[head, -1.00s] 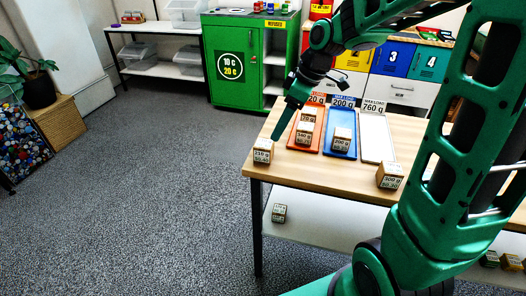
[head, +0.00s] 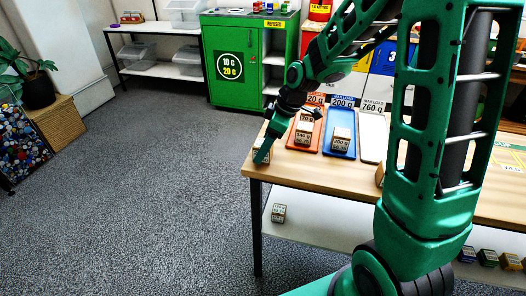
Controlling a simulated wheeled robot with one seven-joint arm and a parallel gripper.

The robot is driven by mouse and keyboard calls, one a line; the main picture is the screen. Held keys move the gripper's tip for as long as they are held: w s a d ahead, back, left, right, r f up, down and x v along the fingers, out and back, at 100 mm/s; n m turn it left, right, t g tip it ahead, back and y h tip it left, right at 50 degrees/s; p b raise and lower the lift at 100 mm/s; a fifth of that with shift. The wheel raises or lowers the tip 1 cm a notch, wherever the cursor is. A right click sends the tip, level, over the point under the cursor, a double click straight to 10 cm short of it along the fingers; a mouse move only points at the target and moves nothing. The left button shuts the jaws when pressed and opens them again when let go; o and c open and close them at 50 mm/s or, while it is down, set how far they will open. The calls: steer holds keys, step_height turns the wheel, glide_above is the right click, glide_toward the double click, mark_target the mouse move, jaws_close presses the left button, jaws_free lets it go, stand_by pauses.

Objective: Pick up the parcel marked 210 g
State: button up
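The parcel marked 210 g (head: 256,150) is a small brown box with a white label at the left front corner of the wooden table. Its marking reads more clearly in the earlier head view. My gripper (head: 263,156) is down at this parcel, tilted, and covers much of it. I cannot tell whether the fingers are around it, touching it or just in front of it. The finger gap is too small and hidden to see.
An orange tray (head: 292,143) with stacked parcels, a blue tray (head: 345,153) with a parcel marked 200 g (head: 341,138), and a white tray (head: 371,151) stand on the table (head: 318,171). A parcel (head: 278,212) sits on the lower shelf.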

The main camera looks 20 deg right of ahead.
steer(key=shift+a+f, duration=0.2)
steer(key=shift+f, duration=0.25)
steer(key=shift+w, duration=0.1)
steer(key=c, duration=1.3)
